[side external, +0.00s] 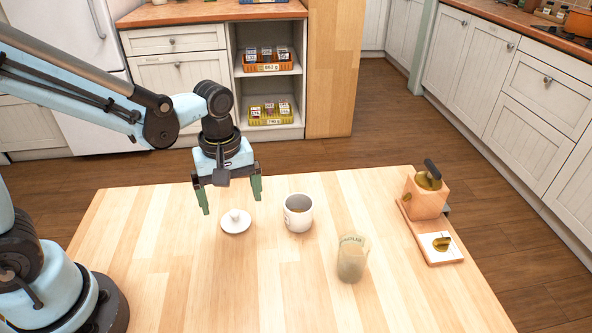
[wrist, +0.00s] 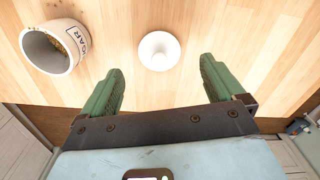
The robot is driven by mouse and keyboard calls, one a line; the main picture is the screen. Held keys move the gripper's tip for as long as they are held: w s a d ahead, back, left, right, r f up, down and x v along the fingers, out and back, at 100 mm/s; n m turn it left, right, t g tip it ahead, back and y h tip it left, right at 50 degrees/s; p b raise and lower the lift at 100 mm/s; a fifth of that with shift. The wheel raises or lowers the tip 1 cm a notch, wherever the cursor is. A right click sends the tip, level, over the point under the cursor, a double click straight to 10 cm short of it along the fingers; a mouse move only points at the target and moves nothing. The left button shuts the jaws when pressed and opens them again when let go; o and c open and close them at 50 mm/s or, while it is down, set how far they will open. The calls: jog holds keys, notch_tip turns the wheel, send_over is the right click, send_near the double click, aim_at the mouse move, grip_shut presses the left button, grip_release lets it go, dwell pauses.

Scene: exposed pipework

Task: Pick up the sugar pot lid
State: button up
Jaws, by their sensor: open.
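The sugar pot lid (side external: 236,221) is a small white disc with a knob, lying on the wooden table. In the wrist view the lid (wrist: 159,51) lies ahead of the fingertips, roughly centred between them. My gripper (side external: 231,201) is open and empty, above the table near the lid, with green fingers spread apart. The fingers also show in the wrist view (wrist: 158,73). The white sugar pot (side external: 298,213) stands open to the right of the lid. In the wrist view the pot (wrist: 72,50), with dark lettering, is at the upper left.
A greenish translucent cup (side external: 352,259) stands right of the pot, towards the front. A wooden box-like item (side external: 425,199) with a black handle sits on a board at the table's right. The table (side external: 190,280) is clear at the front left.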

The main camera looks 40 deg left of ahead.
aim_at(234, 211)
jog(key=shift+w+f, duration=0.15)
jog(key=shift+f, duration=2.4)
jog(key=c, duration=1.1)
jog(key=shift+r, duration=0.15)
